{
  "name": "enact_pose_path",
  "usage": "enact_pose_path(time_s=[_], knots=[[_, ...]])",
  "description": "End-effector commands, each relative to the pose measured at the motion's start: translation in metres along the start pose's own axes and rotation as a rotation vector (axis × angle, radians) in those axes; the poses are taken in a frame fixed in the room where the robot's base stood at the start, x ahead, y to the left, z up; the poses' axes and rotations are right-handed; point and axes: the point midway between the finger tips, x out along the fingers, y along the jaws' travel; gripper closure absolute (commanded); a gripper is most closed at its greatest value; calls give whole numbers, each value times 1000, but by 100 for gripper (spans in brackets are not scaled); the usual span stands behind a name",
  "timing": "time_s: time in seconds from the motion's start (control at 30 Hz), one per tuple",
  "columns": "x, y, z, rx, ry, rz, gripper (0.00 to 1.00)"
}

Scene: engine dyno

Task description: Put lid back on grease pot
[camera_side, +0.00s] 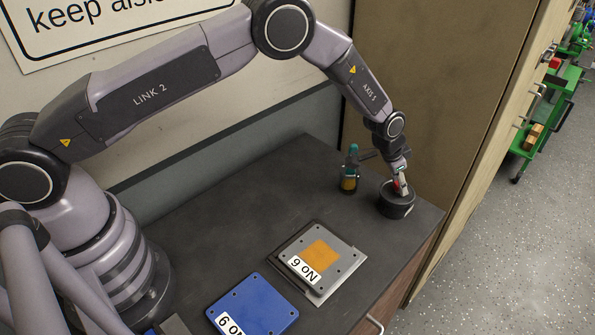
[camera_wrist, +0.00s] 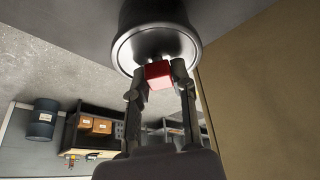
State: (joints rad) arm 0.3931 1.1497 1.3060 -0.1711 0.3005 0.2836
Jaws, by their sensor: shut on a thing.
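The grease pot (camera_side: 397,209) is a short dark cylinder near the far right corner of the bench. It also fills the top of the wrist view (camera_wrist: 153,12). A round grey metal lid (camera_wrist: 128,52) with a red knob (camera_wrist: 158,75) lies across the pot's opening. No clear gap shows between lid and pot, but I cannot tell whether the lid is fully seated. My gripper (camera_side: 401,186) is directly above the pot, with its two fingers (camera_wrist: 160,70) shut on the lid's red knob. The fingers hide part of the lid.
A small bottle with a teal top (camera_side: 350,170) stands close left of the pot. A grey plate with an orange square (camera_side: 319,255) and a blue plate (camera_side: 255,304) lie nearer the front. The bench's right edge (camera_side: 432,232) is close to the pot. Bare bench lies left of the bottle.

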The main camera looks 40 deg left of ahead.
Motion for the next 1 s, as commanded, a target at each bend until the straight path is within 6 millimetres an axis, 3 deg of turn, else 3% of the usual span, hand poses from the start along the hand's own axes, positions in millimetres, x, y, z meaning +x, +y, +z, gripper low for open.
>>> enact_pose_path(time_s=[0.43, 0.47, 0.6, 0.7, 0.9, 1.0], knots=[[0, 0, 0, 0, 1, 0, 100], [0, 0, 0, 0, 1, 0, 76], [0, 0, 0, 0, 0, 0, 58], [0, 0, 0, 0, 0, 0, 46], [0, 0, 0, 0, 0, 0, 46], [0, 0, 0, 0, 0, 0, 33]])
